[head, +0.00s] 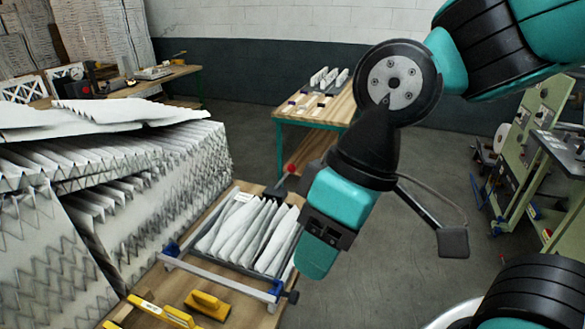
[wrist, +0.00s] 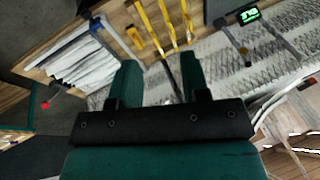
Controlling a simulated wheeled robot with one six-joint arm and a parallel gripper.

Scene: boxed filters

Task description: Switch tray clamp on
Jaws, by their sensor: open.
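A tray (head: 250,200) of white pleated filters (head: 250,235) lies on the wooden bench, with a blue-ended metal bar (head: 220,283) across its near side. A dark lever with a red knob (head: 291,168) stands tilted at the tray's far right corner; I take it to be the tray clamp's handle. The red knob also shows at the left of the wrist view (wrist: 44,104). My gripper (wrist: 158,75) is open and empty, its two teal fingers apart. In the head view my gripper (head: 318,262) hangs right of the tray, apart from the knob.
Large stacks of pleated filter media (head: 150,180) fill the left. Yellow-handled tools (head: 207,305) lie at the bench front. A second table (head: 318,105) stands behind, and a green machine (head: 535,150) at right. Open floor lies between them.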

